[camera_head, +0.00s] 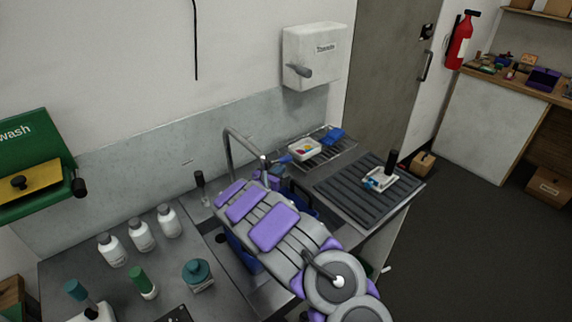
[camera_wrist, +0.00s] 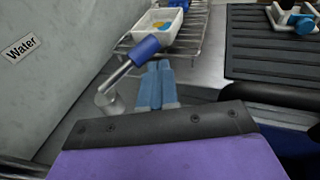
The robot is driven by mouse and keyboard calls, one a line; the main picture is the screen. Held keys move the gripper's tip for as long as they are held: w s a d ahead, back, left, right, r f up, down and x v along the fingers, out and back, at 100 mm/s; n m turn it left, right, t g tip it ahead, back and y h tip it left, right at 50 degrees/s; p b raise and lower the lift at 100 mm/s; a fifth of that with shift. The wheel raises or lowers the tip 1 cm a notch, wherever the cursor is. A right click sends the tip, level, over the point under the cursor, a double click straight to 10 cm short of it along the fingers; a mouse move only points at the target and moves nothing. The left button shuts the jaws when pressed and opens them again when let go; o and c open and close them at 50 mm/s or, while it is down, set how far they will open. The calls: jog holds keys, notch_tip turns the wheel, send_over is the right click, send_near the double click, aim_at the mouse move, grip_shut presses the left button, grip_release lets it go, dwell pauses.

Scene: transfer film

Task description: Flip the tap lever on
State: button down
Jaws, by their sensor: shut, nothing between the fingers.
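The tap lever (camera_wrist: 122,74) shows in the wrist view as a metal rod with a blue grip (camera_wrist: 145,48). It slants up and right from a round metal base (camera_wrist: 109,100). My gripper (camera_wrist: 159,66) is shut and empty, its blue fingers just right of the lever. The fingertips look close to the blue grip; I cannot tell whether they touch. In the head view, my purple and grey arm reaches over the sink and partly hides this area. The curved grey tap spout (camera_head: 229,143) rises behind my arm.
A wire rack (camera_head: 325,146) with a white tray (camera_head: 304,150) lies beyond the lever. A ribbed black drainboard (camera_head: 352,202) is at the right. White bottles (camera_head: 141,235) stand on the left counter. A "Water" label (camera_wrist: 20,47) is on the wall.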

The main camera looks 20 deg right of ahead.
jog(key=v, duration=0.5)
jog(key=shift+s+a+f+p, duration=0.1)
jog(key=shift+s+a+p, duration=0.1)
jog(key=shift+a+p, duration=0.15)
jog(key=shift+d, duration=0.1)
jog(key=shift+a, duration=0.2)
